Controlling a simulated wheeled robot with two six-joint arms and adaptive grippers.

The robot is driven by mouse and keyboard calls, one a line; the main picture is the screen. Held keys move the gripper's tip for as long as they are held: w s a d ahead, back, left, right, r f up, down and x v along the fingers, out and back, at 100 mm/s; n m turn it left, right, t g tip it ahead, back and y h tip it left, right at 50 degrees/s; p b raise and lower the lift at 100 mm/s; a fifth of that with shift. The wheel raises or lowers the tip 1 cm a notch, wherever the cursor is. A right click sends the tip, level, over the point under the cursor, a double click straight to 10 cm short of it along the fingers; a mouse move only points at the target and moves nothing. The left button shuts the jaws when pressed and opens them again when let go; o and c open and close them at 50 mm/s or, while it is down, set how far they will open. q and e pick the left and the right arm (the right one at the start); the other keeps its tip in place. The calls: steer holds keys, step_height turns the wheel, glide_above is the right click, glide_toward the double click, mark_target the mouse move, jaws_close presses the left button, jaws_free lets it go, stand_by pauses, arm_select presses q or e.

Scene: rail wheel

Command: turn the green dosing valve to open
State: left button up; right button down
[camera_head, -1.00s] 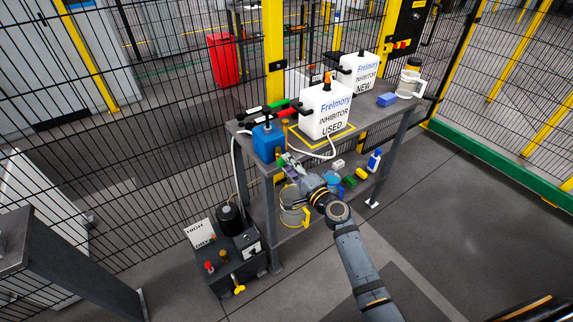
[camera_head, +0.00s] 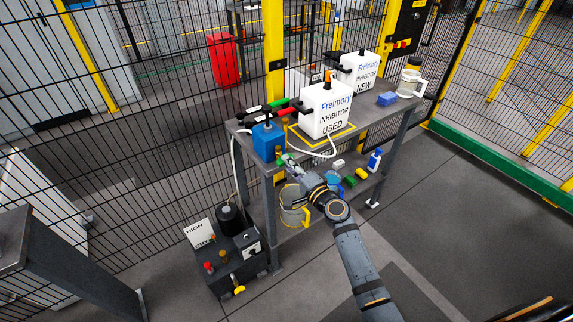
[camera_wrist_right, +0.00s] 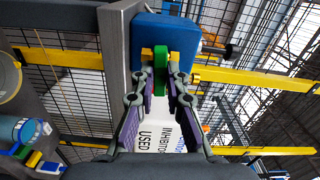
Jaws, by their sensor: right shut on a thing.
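The green dosing valve (camera_wrist_right: 161,72) is in the middle of the right wrist view, in front of the blue container (camera_wrist_right: 166,30) and a small brass-coloured fitting. In the head view a small green part of the valve (camera_head: 286,159) shows below the front of the blue container (camera_head: 267,140). My right gripper (camera_wrist_right: 161,78) is shut on the valve, one finger on each side of it; in the head view the gripper (camera_head: 287,164) reaches it from below right. The fingers hide part of the valve. My left gripper is not in view.
The used inhibitor canister (camera_head: 325,108) stands on the bench with a white hose in front. The new inhibitor canister (camera_head: 359,70) is behind. A pump unit (camera_head: 233,262) stands on the floor at left.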

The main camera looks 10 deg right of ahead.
steer(key=n+b, duration=0.2)
steer(key=n, duration=0.1)
stand_by(0.4)
steer(key=n+b, duration=0.3)
steer(key=n, duration=0.2)
steer(key=shift+f+b, duration=0.1)
steer(key=shift+b, duration=0.25)
